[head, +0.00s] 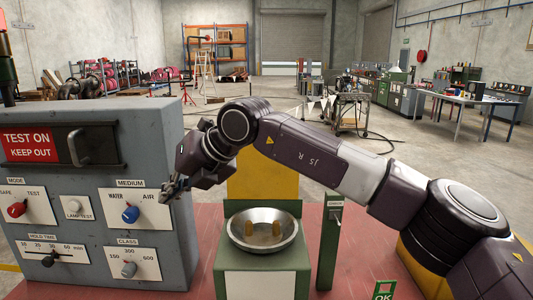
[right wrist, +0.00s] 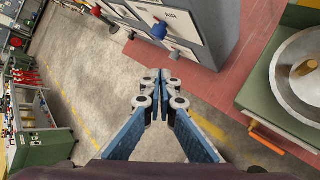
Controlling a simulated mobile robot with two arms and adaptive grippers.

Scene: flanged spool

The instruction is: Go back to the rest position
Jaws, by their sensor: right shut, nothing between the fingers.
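My right gripper (head: 172,190) is shut and empty. It hangs in the air in front of the right part of the grey test panel (head: 95,140), near the blue MEDIUM knob (head: 130,214), with no clear contact. In the right wrist view the closed fingers (right wrist: 160,78) point toward the floor beside the panel, and the blue knob (right wrist: 158,30) shows above them. My right arm reaches across from the right edge. My left gripper is not in view.
A metal bowl (head: 262,243) with two brass-coloured pieces sits on a green stand (head: 233,272) right of the panel. A narrow green post (head: 327,248) stands beside it. The red floor mat (head: 208,240) lies below. Workbenches (head: 470,99) and shelves are far behind.

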